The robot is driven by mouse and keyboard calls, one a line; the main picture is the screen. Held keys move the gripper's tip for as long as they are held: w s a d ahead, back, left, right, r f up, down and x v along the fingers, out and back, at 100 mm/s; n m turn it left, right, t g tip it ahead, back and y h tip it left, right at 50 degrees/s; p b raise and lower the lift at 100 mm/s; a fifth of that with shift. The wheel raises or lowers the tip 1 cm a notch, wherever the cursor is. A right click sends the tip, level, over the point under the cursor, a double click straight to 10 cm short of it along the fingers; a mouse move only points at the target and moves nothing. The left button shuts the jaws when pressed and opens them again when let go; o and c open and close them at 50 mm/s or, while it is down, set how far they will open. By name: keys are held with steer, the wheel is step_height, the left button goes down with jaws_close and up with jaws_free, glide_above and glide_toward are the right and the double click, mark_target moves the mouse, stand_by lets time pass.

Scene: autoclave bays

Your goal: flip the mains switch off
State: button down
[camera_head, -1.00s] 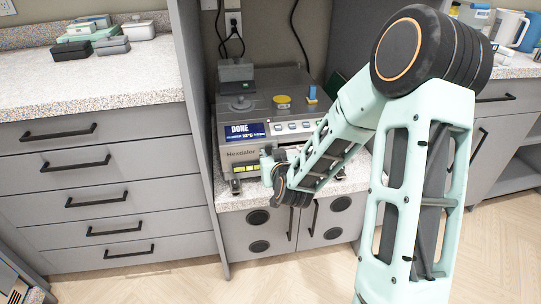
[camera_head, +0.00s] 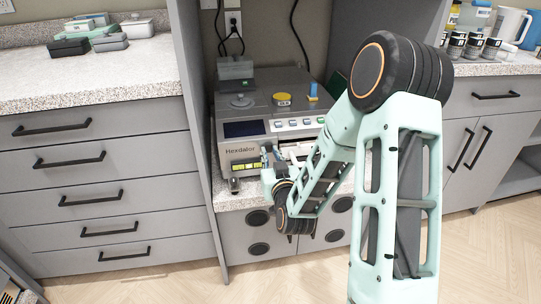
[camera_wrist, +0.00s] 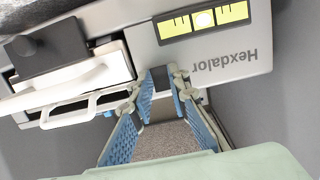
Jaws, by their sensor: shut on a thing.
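The autoclave, marked Hexdalor (camera_head: 240,149), stands in the bay; its display (camera_head: 244,129) is dark. In the wrist view its front panel (camera_wrist: 205,60) shows upside down. My gripper (camera_head: 268,155) is at the lower front of the machine, beside the yellow-green indicator strip (camera_head: 245,165). In the wrist view the blue-padded fingers of my gripper (camera_wrist: 161,84) are closed in around a small dark piece, the mains switch (camera_wrist: 161,77), at the panel's edge. The fingers hide much of the switch, so its exact position cannot be told.
A white drawer-like part with a handle (camera_wrist: 75,113) and a dark block (camera_wrist: 48,45) lie close beside the fingers. A yellow round item (camera_head: 282,99) and a small blue item (camera_head: 313,90) sit on top of the machine. Cabinet walls enclose the bay.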

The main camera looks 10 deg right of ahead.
steer(key=shift+t, duration=0.4)
steer(key=c, duration=2.1)
jaws_free()
steer(key=shift+r, duration=4.95)
